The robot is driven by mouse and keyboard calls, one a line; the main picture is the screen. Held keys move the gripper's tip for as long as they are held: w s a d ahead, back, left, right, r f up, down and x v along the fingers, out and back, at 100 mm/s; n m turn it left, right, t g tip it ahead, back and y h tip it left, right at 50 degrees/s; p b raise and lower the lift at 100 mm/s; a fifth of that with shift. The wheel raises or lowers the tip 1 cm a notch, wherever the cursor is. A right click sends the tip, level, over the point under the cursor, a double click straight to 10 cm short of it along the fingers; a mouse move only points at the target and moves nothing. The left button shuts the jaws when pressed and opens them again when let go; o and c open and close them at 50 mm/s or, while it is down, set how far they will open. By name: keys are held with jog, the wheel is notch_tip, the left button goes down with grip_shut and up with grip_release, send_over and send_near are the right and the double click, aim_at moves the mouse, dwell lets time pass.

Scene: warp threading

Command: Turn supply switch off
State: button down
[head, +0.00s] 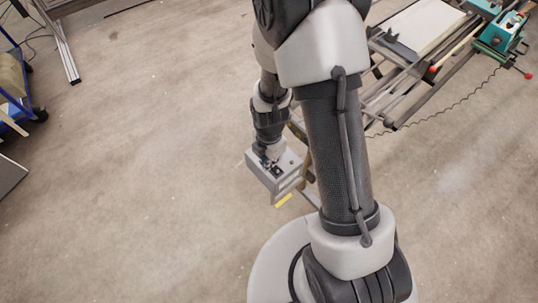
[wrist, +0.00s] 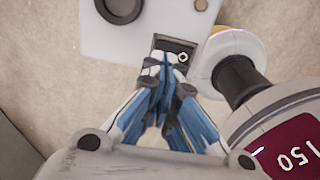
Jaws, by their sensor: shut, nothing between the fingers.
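The supply unit is a light grey box (head: 262,177) in the middle of the head view; its pale top face (wrist: 145,28) fills the upper middle of the wrist view. A black rectangular switch (wrist: 182,57) is set in that face, with a small white ring mark on its right part. My gripper (wrist: 165,68) is shut and empty, its blue-and-grey fingertips together over the left and lower part of the switch, hiding it. I cannot tell whether they touch it. In the head view my gripper (head: 268,162) is small, at the box top.
A black knob (wrist: 120,6) sits on the box at upper left. A grey round housing with a maroon "150" display (wrist: 287,155) and a black spindle (wrist: 241,87) stand close at right. A loom-like frame (head: 400,75) lies at upper right. Open floor (head: 150,180) spreads left.

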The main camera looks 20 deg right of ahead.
aim_at(275, 169)
jog(key=shift+f, duration=0.95)
jog(key=shift+w+f+b, duration=0.1)
jog(key=shift+f+b, duration=0.25)
jog(key=shift+b, duration=0.15)
jog(key=shift+s, duration=0.2)
jog(key=shift+s+d+r, duration=0.25)
jog(key=shift+s+r, duration=0.05)
jog(key=shift+s, duration=0.25)
